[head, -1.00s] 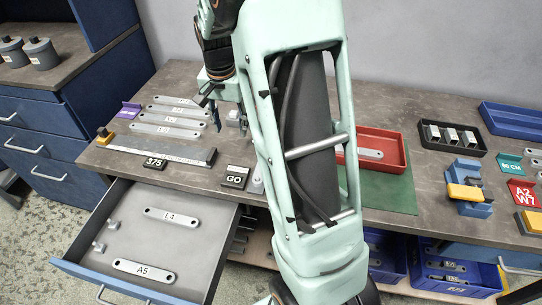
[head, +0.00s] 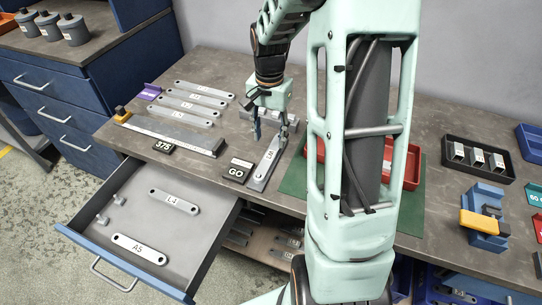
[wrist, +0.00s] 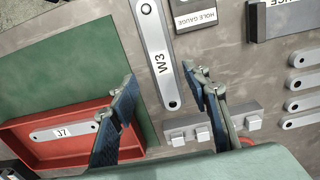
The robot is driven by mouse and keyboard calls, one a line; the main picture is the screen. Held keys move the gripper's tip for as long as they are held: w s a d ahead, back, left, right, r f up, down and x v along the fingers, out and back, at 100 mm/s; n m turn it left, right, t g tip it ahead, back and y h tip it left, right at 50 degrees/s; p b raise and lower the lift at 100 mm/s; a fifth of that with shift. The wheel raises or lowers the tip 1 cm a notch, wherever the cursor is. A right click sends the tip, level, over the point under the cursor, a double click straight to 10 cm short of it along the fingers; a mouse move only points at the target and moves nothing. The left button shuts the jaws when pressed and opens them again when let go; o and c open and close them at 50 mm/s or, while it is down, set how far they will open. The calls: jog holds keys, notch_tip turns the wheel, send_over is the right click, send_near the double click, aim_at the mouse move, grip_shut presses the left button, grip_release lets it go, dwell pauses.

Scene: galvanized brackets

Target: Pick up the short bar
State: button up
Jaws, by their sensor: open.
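A grey bar marked W3 (head: 267,163) lies on the table beside the GO gauge; it also shows in the wrist view (wrist: 155,45). My gripper (head: 271,130) is open and empty at the bar's far end. In the wrist view its two fingers (wrist: 160,85) stand on either side of the W3 bar, apart from it; I cannot tell their height above it. A shorter-looking bar marked J7 (wrist: 64,131) lies in the red tray (wrist: 20,131). Bars marked L4 (head: 174,201) and A5 (head: 139,249) lie in the open drawer (head: 190,238). No label names the short bar.
Several bars (head: 195,103) lie in a row at the back left. The GO gauge block (head: 236,171) and a long 375 gauge (head: 172,135) stand near the front edge. A green mat (wrist: 60,65) lies beside the W3 bar.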

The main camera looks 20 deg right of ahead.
aim_at(270, 155)
jog(key=f, duration=0.7)
jog(key=shift+w+d+f+p, duration=0.15)
jog(key=shift+w+f+p, duration=0.05)
jog(key=shift+f+p, duration=0.1)
jog(key=shift+r, duration=0.1)
grip_shut()
